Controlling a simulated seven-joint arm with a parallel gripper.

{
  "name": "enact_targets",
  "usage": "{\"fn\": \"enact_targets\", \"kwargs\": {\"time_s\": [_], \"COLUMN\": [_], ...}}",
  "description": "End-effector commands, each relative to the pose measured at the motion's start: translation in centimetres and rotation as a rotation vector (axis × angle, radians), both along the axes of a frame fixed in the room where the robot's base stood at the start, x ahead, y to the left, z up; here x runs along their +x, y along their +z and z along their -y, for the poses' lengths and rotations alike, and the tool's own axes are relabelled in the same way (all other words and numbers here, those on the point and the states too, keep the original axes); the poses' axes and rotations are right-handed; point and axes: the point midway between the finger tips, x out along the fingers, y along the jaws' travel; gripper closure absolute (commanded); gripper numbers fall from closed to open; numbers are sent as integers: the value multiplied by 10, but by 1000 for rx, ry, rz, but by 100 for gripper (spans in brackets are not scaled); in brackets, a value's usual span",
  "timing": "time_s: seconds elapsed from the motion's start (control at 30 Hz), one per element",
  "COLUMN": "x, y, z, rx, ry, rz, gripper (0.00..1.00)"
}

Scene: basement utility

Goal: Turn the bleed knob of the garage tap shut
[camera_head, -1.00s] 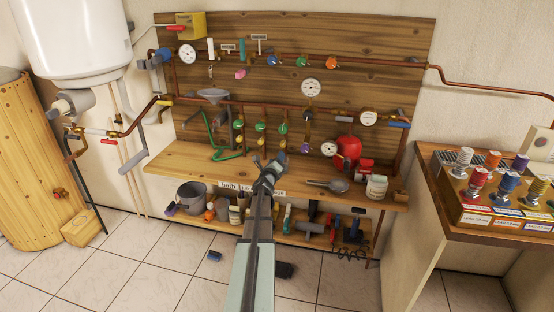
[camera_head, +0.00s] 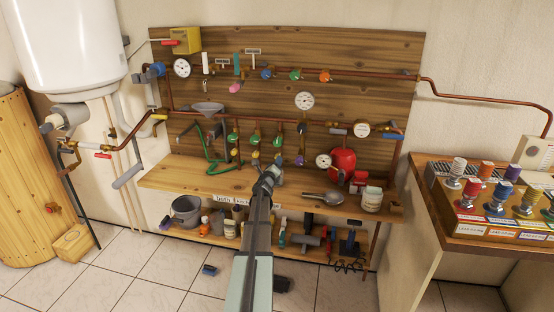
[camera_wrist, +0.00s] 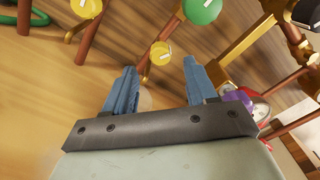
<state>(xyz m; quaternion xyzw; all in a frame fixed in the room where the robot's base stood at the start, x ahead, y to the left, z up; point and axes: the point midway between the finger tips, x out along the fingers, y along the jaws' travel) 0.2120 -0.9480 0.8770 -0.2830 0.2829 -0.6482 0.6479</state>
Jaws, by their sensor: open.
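A row of small green knobs hangs on the pipe board, among them one green knob (camera_head: 256,139) near the middle. Yellow bleed knobs sit lower on the drop pipes. In the wrist view a yellow knob (camera_wrist: 160,52) with a white mark lies just beyond and between my fingertips, not visibly touched. A second yellow knob (camera_wrist: 87,8) is at upper left and a green knob (camera_wrist: 202,10) above. I cannot tell which belongs to the garage tap; no label for it is readable. My gripper (camera_head: 267,176) is open and empty, and its blue fingers also show in the wrist view (camera_wrist: 160,72).
The wooden bench (camera_head: 165,178) runs below the pipes, with a red vessel (camera_head: 343,163), a spoon-like tool (camera_head: 322,198) and a white jar (camera_head: 372,199) to the right. A funnel (camera_head: 207,109) and green hose (camera_head: 222,167) are left. Brass pipes and a purple knob stand close right of my fingers.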

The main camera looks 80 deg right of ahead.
Motion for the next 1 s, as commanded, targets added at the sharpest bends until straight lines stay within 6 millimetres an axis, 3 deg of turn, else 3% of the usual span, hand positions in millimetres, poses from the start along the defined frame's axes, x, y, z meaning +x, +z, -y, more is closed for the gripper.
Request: {"fn": "enact_targets", "kwargs": {"time_s": [0.03, 0.2, 0.4, 0.73, 1.0], "x": [1, 1, 1, 0, 0], "y": [0, -1, -1, 0, 0], "z": [14, 43, 63, 66, 66], "rx": [0, 1, 1, 1, 1], "ry": [0, 1, 1, 1, 1], "rz": [0, 0, 0, 0, 0], "gripper": [43, 43, 43, 43, 68]}}
